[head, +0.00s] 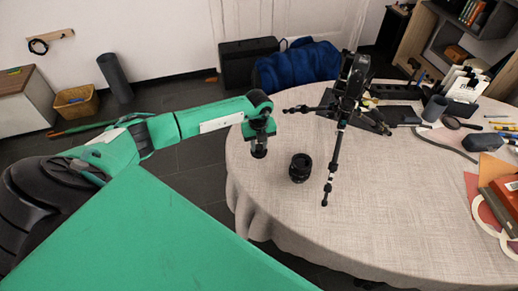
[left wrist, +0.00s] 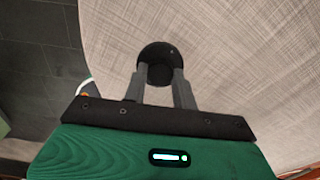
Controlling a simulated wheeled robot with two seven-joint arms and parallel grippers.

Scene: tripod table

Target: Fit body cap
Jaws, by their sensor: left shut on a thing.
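My left gripper (head: 259,148) comes in from the left over the table's left edge and points down. It is shut on a round black cap (left wrist: 158,53), which the wrist view shows between its two grey fingertips (left wrist: 159,78). In the head view the cap is a small dark shape at the fingertips. A black camera (head: 356,76) sits on a black tripod (head: 328,178) with spread legs, right of my gripper. A black lens (head: 300,167) stands upright on the table, between my gripper and the tripod's front leg. My right gripper is not in view.
The round table (head: 400,220) has a pale cloth and is bare at its front and middle. Books, pens, a dark cup (head: 434,108) and papers crowd its right and back. A basket (head: 76,102) stands on the floor.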

